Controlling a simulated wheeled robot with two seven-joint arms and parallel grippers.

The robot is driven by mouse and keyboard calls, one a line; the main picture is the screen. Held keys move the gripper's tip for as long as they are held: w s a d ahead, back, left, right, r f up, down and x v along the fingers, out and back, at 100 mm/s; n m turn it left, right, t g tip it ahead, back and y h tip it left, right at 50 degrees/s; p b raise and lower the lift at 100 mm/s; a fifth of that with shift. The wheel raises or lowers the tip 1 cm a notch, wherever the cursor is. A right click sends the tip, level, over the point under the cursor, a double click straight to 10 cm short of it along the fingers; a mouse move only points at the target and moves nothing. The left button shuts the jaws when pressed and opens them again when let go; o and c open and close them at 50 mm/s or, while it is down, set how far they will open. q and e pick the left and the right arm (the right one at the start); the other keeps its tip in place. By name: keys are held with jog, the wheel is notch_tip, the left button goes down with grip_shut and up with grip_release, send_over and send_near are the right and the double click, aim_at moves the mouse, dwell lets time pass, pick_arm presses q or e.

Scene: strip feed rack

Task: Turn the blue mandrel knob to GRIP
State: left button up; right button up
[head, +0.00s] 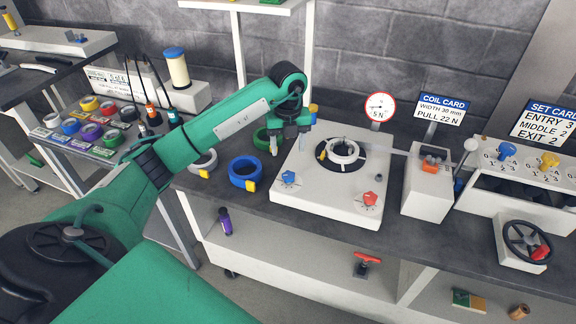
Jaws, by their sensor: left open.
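The blue mandrel knob (290,178) sits on the front left corner of the white decoiler plate (325,205), with small markings around it that I cannot read. Its setting is too small to tell. My left gripper (288,146) is open and empty, pointing down above the plate's left edge, behind and above the blue knob and apart from it. A red knob (370,199) is on the plate's front right corner. My right gripper is out of view.
A blue ring coil (244,171) lies left of the plate, with a green coil (262,138) behind it. A white block (427,185) and a rack with blue (507,150) and yellow (549,160) knobs stand to the right. A round gauge (380,107) rises behind the plate.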

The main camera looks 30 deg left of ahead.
aim_at(288, 172)
pick_arm(q)
notch_tip(288, 172, down, 9)
jog(key=shift+r+p, duration=0.1)
jog(key=shift+p, duration=0.65)
jog(key=c, duration=1)
